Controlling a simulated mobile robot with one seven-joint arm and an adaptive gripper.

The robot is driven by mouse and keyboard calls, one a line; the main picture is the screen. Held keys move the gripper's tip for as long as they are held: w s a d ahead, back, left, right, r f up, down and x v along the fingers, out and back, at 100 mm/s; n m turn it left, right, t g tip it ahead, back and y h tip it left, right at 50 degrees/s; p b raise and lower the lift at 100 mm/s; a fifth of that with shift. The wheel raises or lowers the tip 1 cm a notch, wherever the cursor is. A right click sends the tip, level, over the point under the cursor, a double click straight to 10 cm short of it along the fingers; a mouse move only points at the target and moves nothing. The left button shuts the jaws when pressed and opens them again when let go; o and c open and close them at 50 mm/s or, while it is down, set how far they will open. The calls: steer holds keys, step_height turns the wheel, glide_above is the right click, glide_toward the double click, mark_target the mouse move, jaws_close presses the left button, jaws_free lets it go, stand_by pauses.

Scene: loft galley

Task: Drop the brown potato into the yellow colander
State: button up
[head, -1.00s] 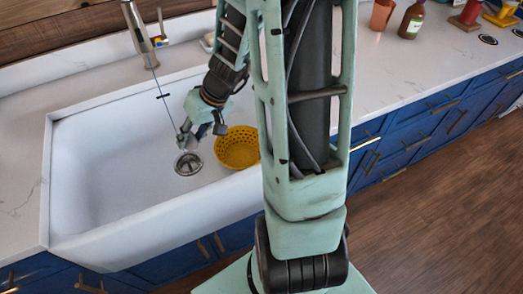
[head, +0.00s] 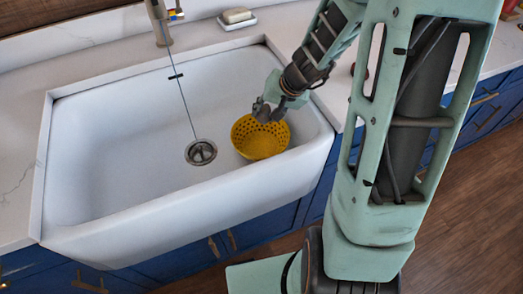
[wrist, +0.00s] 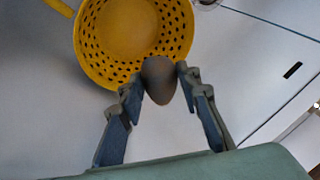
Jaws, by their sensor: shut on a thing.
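The brown potato (wrist: 160,80) is pinched between the two fingertips of my gripper (wrist: 160,84) in the wrist view. The yellow colander (head: 260,139) sits in the white sink, right of the drain, and is open side up. In the wrist view the colander (wrist: 87,45) lies beyond the potato, which overlaps its near rim in the picture. In the head view my gripper (head: 268,110) is at the colander's back rim, above it. The potato cannot be clearly made out in the head view. The inside of the colander looks empty.
The white sink (head: 120,150) has a drain (head: 201,152) left of the colander. A faucet (head: 160,22) with a thin hanging line stands at the back. A soap dish (head: 237,20) is on the back counter. The sink's left half is clear.

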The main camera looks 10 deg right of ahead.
steer(key=shift+w+f, duration=0.25)
steer(key=shift+f, duration=0.2)
step_height(320, 180, down, 6)
steer(key=b, duration=0.5)
steer(key=shift+r, duration=0.1)
steer(key=o, duration=1.2)
steer(key=shift+o, duration=0.2)
steer(key=shift+r, duration=0.15)
steer(key=v, duration=1.2)
steer(key=shift+s, duration=0.15)
